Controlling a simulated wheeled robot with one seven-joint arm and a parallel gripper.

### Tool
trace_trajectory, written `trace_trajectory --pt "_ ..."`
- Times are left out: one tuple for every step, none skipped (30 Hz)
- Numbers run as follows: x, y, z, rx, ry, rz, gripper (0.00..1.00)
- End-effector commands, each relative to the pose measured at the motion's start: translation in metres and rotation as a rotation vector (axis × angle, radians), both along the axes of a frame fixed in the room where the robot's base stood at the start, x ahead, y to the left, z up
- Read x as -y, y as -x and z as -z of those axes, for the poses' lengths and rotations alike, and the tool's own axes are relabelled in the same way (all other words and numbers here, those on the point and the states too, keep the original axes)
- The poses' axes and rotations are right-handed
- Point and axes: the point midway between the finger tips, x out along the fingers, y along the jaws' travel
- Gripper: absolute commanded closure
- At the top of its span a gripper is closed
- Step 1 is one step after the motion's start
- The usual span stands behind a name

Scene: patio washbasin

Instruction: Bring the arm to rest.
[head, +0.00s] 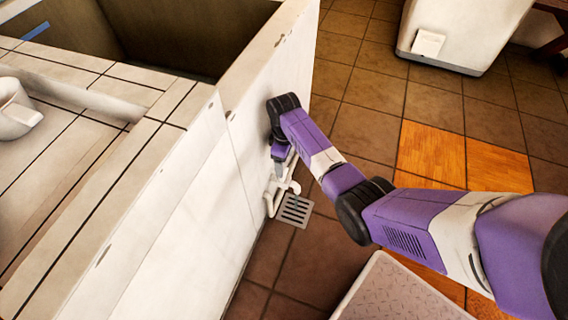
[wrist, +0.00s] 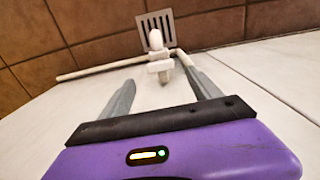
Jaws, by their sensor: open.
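My arm reaches from the lower right of the head view to the side of the white tiled washbasin (head: 190,190). My gripper (head: 280,170) points down beside that wall, just above a white pipe with a tap (head: 284,188). In the wrist view my gripper (wrist: 157,78) is open, its two grey fingers spread apart. The white tap (wrist: 158,68) shows between and beyond the fingertips, with nothing held. I cannot tell whether a finger touches it.
A metal floor drain (head: 295,210) lies below the pipe. A patterned grey slab (head: 400,292) is at the bottom. A white block-shaped unit (head: 460,30) stands at the back right. Brown tiled floor (head: 360,100) is clear between washbasin and unit.

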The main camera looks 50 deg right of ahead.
Motion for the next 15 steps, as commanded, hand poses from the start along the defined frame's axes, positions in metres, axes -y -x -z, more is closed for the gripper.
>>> trace_trajectory --pt "-0.0001 -0.0003 -0.0072 0.001 0.001 0.0 0.27" --pt "-0.0002 -0.0001 -0.0091 0.001 0.0 0.0 0.27" --pt "-0.0003 0.0001 -0.0109 0.0 0.0 0.0 0.27" --pt "-0.0003 0.0002 -0.0118 0.0 -0.001 0.0 0.27" --pt "-0.0003 0.0003 -0.0123 -0.001 -0.001 0.0 0.27" --pt "-0.0003 0.0003 -0.0127 -0.001 -0.001 0.0 0.27" --pt "-0.0003 0.0002 -0.0128 -0.001 -0.001 0.0 0.27" --pt "-0.0003 0.0002 -0.0127 -0.001 -0.001 0.0 0.27" --pt "-0.0002 0.0002 -0.0125 -0.001 -0.001 0.0 0.27" --pt "-0.0002 0.0002 -0.0124 0.0 -0.001 0.0 0.27" --pt "-0.0002 0.0002 -0.0124 0.0 -0.001 0.0 0.27" --pt "-0.0003 0.0001 -0.0124 0.0 -0.001 0.0 0.27" --pt "-0.0003 0.0001 -0.0124 0.0 -0.001 0.0 0.27" --pt "-0.0003 0.0001 -0.0124 0.0 -0.001 0.0 0.27" --pt "-0.0003 0.0001 -0.0124 0.0 0.0 0.0 0.27"
